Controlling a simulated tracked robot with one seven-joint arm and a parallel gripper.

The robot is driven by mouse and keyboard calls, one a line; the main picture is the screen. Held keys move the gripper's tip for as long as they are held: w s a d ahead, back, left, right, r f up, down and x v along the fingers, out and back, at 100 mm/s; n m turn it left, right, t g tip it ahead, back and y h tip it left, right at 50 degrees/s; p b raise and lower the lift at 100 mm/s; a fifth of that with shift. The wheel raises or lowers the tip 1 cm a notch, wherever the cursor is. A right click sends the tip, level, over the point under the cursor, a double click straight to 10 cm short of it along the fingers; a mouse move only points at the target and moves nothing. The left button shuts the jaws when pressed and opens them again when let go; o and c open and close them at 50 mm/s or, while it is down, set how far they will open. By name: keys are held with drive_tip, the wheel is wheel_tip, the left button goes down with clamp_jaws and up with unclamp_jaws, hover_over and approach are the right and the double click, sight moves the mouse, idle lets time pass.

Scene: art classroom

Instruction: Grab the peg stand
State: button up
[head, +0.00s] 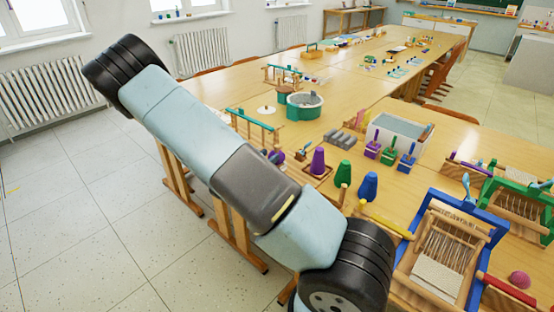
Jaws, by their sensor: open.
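My gripper is not in view; only my arm crosses the head view from upper left to lower centre. I cannot tell for sure which thing is the peg stand. An upright wooden peg (342,195) shows just beyond my arm, and my arm hides what is below it. A wooden base (326,177) under a purple cone stands a little farther back. A wooden frame with a green top bar and upright posts (252,128) stands at the table's left edge, partly hidden by my arm.
A green cone (343,173) and a blue cone (368,186) stand nearby. A blue-framed loom (447,250) fills the near right. A grey-white bin (398,133) and a green round tub (304,105) stand behind. The long table (345,75) has bare patches; tiled floor lies left.

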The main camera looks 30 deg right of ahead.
sight(275, 152)
drive_tip(key=shift+x, duration=2.55)
drive_tip(key=shift+s+d, duration=0.1)
drive_tip(key=shift+c, duration=0.5)
clamp_jaws()
